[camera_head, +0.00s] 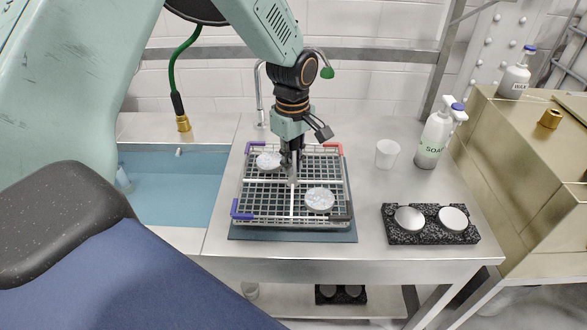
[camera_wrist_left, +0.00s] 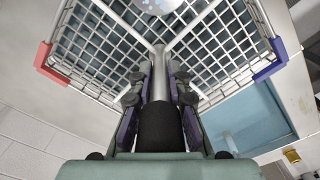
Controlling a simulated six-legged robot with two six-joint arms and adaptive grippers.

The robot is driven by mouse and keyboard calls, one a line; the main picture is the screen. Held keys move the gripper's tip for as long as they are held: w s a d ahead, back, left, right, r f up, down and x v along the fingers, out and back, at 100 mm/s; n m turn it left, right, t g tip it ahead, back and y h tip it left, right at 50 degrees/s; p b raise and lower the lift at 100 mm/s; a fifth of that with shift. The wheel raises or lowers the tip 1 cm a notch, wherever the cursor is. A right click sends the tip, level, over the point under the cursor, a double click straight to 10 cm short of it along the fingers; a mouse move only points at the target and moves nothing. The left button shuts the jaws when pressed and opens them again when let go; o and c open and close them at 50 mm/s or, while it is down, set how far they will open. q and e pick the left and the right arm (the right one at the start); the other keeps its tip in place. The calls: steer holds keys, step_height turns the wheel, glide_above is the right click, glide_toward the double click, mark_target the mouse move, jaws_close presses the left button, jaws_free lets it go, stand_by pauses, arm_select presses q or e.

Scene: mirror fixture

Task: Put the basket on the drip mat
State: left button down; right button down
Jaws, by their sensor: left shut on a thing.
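The basket (camera_head: 262,207) is a wire grid tray with purple, red, blue and black corners, and it holds two pale round pieces. It is above or on the dark teal drip mat (camera_head: 292,234), whose front and right edges show; I cannot tell whether it touches the mat. My left gripper (camera_head: 291,172) points down into the middle of the basket and is shut on its upright grey centre post. In the left wrist view, the gripper (camera_wrist_left: 159,82) closes around this post, with the basket grid (camera_wrist_left: 215,42) beyond. My right gripper is not in view.
A blue-lined sink (camera_head: 175,195) lies left of the mat. To the right stand a white cup (camera_head: 387,153), a soap bottle (camera_head: 435,137) and a black speckled holder (camera_head: 430,238) with two pale discs. A tap (camera_head: 260,95) rises behind. Steel counter between these is clear.

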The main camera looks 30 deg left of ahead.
arm_select(q)
steer(key=shift+f, duration=0.75)
steer(key=shift+w+d+f, duration=0.1)
steer(key=shift+w+f, duration=0.2)
steer(key=shift+f, duration=0.15)
steer(key=shift+s, duration=0.15)
steer(key=c, duration=1.7)
jaws_free()
steer(key=shift+s, duration=0.15)
steer(key=shift+c, duration=0.2)
steer(key=o, duration=0.4)
steer(key=shift+w+f, duration=0.1)
steer(key=shift+w, duration=0.1)
steer(key=shift+o, duration=0.2)
steer(key=shift+s, duration=0.1)
